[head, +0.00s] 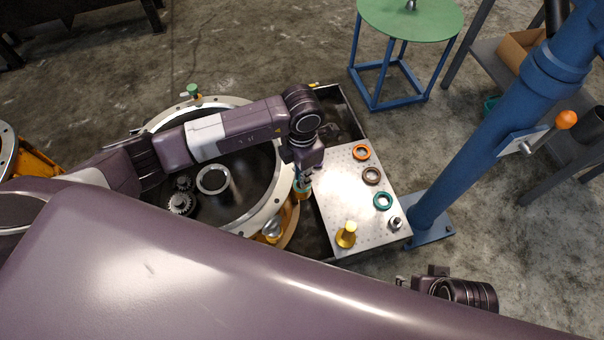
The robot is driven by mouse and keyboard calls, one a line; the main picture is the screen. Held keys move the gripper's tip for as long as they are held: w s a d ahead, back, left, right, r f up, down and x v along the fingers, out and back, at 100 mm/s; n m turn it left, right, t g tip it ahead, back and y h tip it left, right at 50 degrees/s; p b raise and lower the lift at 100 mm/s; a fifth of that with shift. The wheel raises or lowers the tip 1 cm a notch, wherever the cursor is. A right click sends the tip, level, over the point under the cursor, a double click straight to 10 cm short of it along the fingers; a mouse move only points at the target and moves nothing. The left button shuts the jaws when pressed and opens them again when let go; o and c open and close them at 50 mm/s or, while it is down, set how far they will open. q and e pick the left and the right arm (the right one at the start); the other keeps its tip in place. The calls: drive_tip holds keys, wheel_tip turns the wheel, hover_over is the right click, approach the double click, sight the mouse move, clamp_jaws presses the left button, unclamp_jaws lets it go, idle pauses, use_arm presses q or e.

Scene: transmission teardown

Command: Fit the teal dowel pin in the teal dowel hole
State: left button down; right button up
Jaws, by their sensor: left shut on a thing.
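My left gripper (303,176) points down over the right edge of the round housing (284,195), between it and the perforated metal plate. It is shut on a small teal-coloured part, which I take to be the teal dowel pin (302,186). A gold part shows just below the teal; I cannot tell whether they touch. The teal dowel hole cannot be made out.
Gears (181,203) lie inside the housing. A blue column (470,140) rises at right.

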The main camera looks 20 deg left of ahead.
use_arm(q)
drive_tip(key=shift+f+b, duration=0.3)
drive_tip(key=shift+f, duration=0.3)
drive_tip(key=shift+f+b, duration=0.2)
drive_tip(key=shift+b, duration=0.1)
drive_tip(key=shift+f, duration=0.15)
use_arm(e)
drive_tip(key=v, duration=0.5)
drive_tip(key=shift+w+r, duration=0.25)
drive_tip(key=shift+r, duration=0.2)
drive_tip(key=shift+d+f, duration=0.1)
use_arm(q)
drive_tip(key=c, duration=1.9)
unclamp_jaws()
drive_tip(key=shift+f, duration=0.1)
use_arm(e)
drive_tip(key=shift+d, duration=0.1)
drive_tip(key=shift+w, duration=0.1)
